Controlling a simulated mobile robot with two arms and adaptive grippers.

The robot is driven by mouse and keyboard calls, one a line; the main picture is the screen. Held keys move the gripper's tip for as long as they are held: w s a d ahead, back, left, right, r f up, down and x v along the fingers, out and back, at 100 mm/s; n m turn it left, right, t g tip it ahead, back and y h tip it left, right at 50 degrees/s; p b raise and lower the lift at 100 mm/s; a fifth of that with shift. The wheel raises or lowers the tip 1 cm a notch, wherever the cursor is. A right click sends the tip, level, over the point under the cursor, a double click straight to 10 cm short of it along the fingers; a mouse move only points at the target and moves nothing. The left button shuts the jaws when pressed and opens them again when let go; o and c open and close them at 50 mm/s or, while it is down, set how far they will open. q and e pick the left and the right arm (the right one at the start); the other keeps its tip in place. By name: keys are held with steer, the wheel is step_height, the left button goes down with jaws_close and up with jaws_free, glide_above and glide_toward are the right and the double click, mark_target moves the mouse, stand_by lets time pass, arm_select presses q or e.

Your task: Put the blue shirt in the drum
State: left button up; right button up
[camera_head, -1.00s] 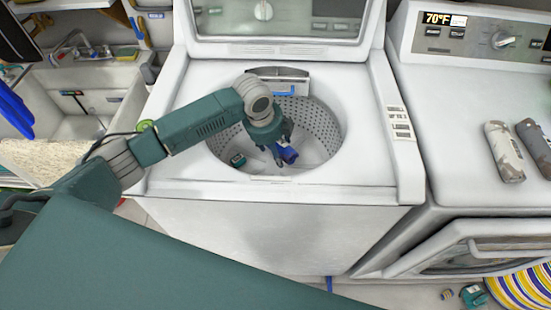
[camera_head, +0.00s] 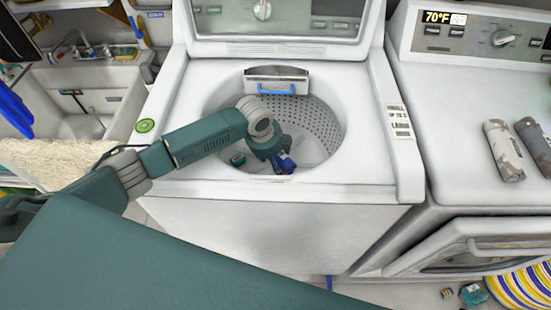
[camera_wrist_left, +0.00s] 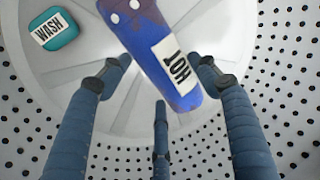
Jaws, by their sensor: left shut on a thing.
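The blue shirt (camera_head: 287,164) looks like a tight blue roll with a white label. The left wrist view shows the shirt (camera_wrist_left: 160,55) at the fingertips, tilted, its label reading "HOT" upside down. My left gripper (camera_head: 280,158) is shut on it and reaches down inside the open drum (camera_head: 322,120) of the washing machine. In the left wrist view my gripper (camera_wrist_left: 155,85) has its fingers spread around the lower part of the roll, with the perforated drum wall (camera_wrist_left: 285,80) around them. My right gripper is not in view.
A small teal item (camera_head: 238,159) labelled "WASH" (camera_wrist_left: 54,29) lies on the drum floor, left of the shirt. The drum rim (camera_head: 225,172) surrounds my arm. Two grey patterned rolls (camera_head: 503,150) lie on the machine at right. A sink (camera_head: 75,115) stands at left.

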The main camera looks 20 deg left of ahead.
arm_select(q)
steer(key=shift+f, duration=0.3)
steer(key=o, duration=1.2)
steer(key=shift+o, duration=0.2)
steer(key=v, duration=1.3)
steer(key=shift+r, duration=0.15)
steer(key=shift+w+d, duration=0.1)
